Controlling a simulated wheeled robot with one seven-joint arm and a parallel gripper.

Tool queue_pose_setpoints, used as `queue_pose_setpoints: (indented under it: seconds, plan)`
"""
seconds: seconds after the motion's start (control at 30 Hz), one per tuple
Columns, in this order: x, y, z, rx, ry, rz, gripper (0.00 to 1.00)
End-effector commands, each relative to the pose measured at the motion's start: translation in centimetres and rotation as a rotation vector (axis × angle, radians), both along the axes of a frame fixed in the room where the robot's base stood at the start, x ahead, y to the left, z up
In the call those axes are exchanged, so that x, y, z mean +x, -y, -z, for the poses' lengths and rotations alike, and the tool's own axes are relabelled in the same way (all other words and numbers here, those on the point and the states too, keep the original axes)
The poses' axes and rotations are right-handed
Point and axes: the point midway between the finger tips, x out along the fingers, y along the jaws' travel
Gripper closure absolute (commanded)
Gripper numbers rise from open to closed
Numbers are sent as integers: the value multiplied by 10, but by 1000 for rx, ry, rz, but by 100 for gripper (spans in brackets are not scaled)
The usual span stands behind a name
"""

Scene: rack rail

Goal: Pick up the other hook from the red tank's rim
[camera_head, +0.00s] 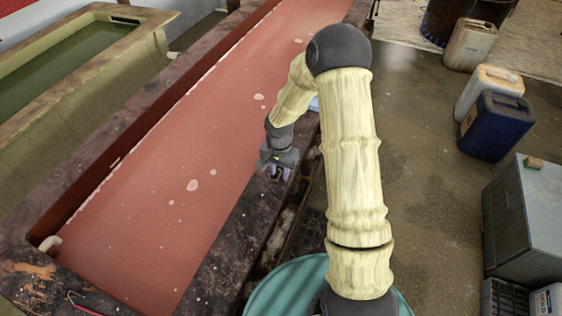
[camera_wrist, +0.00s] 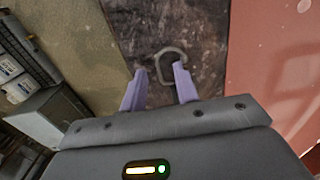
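The red tank holds flat red liquid (camera_head: 190,150) inside a broad, dark, stained rim (camera_head: 232,250). My gripper (camera_head: 278,172) is over the rim on the tank's right side, pointing down. In the wrist view, my gripper (camera_wrist: 161,78) is open, with two pale purple fingers apart. A grey curved hook (camera_wrist: 184,60) lies on the dark rim just beyond the fingertips, roughly between them. I cannot tell its height gap from the fingers. A thin hook-like piece with a red part (camera_head: 88,305) lies on the rim's near left corner.
A tank with green liquid (camera_head: 60,70) stands at the left. On the floor at the right are a blue canister (camera_head: 494,126), pale canisters (camera_head: 470,45) and a grey cabinet (camera_head: 530,220). A white pipe end (camera_head: 50,243) sticks out at the tank's near left. Open floor lies right of my arm.

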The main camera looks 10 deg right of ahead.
Motion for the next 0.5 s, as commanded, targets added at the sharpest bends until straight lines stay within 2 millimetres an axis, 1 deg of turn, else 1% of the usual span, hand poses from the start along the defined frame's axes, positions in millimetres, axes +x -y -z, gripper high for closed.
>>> queue_pose_setpoints:
  seconds: [0.47,0.5]
  plan:
    - [0,0,0,-1,1,0,70]
    - [0,0,0,-1,1,0,72]
